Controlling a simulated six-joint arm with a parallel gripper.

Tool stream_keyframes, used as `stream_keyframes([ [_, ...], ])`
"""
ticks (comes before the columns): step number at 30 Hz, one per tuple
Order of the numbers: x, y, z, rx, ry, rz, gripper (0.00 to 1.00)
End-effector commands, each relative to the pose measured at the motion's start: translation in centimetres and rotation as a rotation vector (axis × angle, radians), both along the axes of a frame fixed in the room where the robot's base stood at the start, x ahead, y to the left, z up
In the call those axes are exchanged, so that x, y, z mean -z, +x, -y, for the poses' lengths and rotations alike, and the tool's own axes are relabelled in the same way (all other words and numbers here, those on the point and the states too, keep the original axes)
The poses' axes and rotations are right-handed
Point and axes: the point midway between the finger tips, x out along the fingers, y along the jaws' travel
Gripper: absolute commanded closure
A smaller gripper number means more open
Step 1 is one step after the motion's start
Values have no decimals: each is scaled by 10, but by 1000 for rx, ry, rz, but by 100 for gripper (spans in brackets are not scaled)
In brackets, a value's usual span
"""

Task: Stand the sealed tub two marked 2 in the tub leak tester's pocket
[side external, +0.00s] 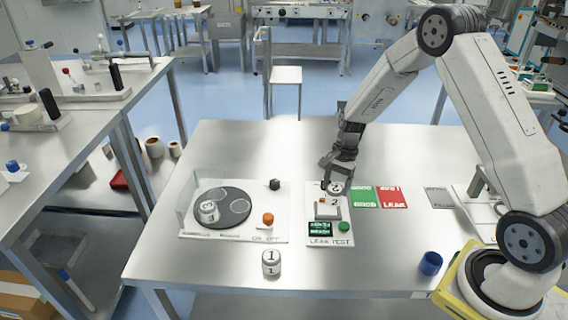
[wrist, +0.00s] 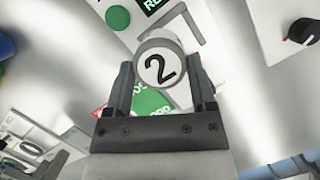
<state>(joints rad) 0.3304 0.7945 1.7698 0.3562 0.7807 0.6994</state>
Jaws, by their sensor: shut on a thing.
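The white tub marked 2 (side external: 335,189) is between the fingers of my gripper (side external: 338,166), over the back part of the leak tester (side external: 315,222). In the wrist view the tub's lid (wrist: 161,66) faces the camera with its black 2, and my gripper (wrist: 161,85) is shut on its sides. The tester has a dark green-lettered display, a green button (side external: 344,227) and a pale raised block (side external: 328,209) just below the tub in the picture. I cannot tell whether the tub touches the tester; the pocket is not clearly visible.
Tub 3 (side external: 208,211) stands on the dark round plate (side external: 222,207) of the left machine. Tub 1 (side external: 271,264) stands at the table's front. Green (side external: 363,197) and red (side external: 392,197) mats lie right of the tester. A blue cup (side external: 430,263) stands near my base.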

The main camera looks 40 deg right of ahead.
Motion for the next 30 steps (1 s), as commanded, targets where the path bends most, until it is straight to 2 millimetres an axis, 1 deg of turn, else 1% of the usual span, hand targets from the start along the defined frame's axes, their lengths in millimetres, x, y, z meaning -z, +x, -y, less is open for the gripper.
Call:
stream_keyframes([
  [2, 8, 6, 1, 0, 1, -1, 80],
  [6, 16, 13, 2, 0, 0, 0, 80],
  [15, 19, 15, 3, 0, 0, 0, 80],
  [20, 26, 21, 4, 0, 0, 0, 80],
  [25, 45, 20, 4, 0, 1, -3, 80],
  [30, 55, 20, 4, -1, 0, 0, 80],
])
